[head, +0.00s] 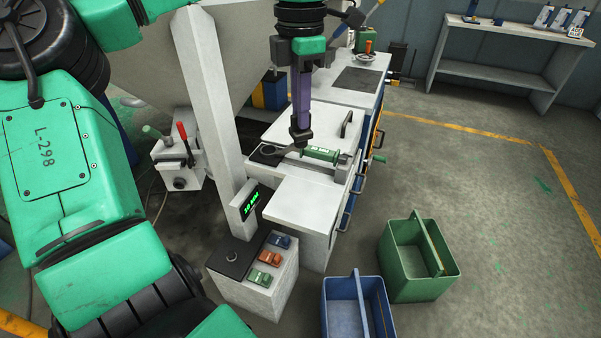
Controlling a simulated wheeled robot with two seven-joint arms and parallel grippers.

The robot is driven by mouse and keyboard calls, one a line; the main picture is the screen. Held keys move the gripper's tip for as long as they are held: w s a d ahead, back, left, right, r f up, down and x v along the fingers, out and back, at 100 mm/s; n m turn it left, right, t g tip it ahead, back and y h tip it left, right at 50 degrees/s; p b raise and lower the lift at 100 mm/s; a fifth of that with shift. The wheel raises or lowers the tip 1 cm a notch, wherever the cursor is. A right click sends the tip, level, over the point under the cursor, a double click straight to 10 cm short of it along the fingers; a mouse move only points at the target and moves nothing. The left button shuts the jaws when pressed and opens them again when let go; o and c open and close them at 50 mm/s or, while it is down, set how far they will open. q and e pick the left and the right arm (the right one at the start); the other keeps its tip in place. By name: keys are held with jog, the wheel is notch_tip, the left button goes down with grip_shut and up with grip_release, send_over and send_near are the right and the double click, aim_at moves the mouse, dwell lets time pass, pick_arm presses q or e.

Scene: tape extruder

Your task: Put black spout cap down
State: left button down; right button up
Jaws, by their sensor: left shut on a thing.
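My left gripper (301,122) points straight down over the light grey machine top in the head view, its long purple fingers close together. It is shut on a small dark piece, which looks like the black spout cap (300,135). The cap is just above or touching the machine top; I cannot tell which. A green cylinder (321,155) lies in a holder just right of the fingertips. My right gripper is not in view.
A white post (213,95) stands left of the machine, with a control box (257,273) at its foot. A green crate (447,270) and a blue crate (372,292) stand on the floor at front right. A workbench (500,68) is at the back right.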

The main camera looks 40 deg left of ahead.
aim_at(301, 132)
pick_arm(q)
notch_tip(301, 132, down, 17)
jog(key=shift+w+a+r+b, duration=0.1)
jog(key=shift+r+b, duration=0.1)
jog(key=shift+b, duration=0.35)
jog(key=c, duration=0.9)
grip_release()
notch_tip(301, 132, up, 12)
jog(key=shift+r+p, duration=0.15)
jog(key=shift+p, duration=0.2)
